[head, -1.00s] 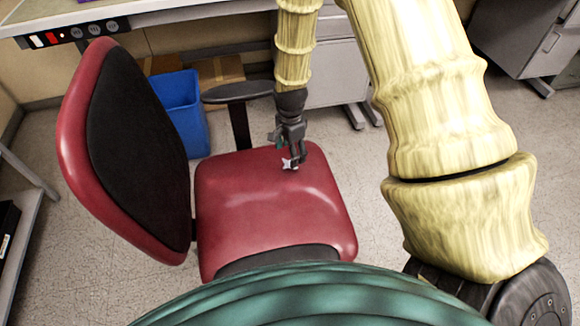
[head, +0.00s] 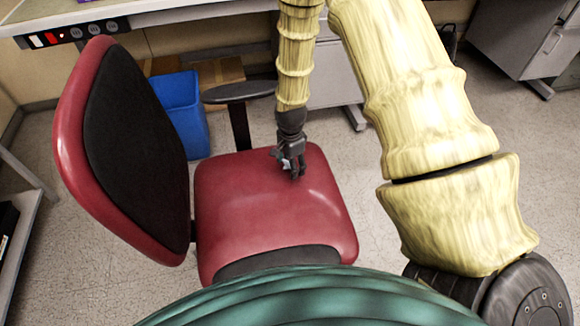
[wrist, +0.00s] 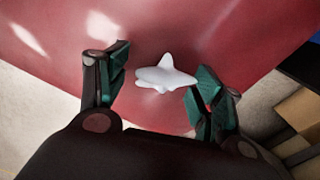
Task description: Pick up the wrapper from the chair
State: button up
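The wrapper (wrist: 165,76) is a small, white, star-like crumpled piece on the red chair seat (head: 265,215). In the wrist view it lies between and slightly beyond the green-padded fingertips of my gripper (wrist: 156,88). The right finger is very close to its edge; I cannot tell if they touch. The left finger is apart from it. In the head view my gripper (head: 290,168) is low over the back part of the seat, fingers pointing down, and mostly hides the wrapper. My gripper is open.
The chair's backrest (head: 130,150) stands to the left and an armrest (head: 238,92) is close to my arm. A blue bin (head: 183,105) and cardboard boxes (head: 215,72) are behind, under a desk (head: 180,12). The front of the seat is clear.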

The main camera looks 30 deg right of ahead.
jog(key=c, duration=0.5)
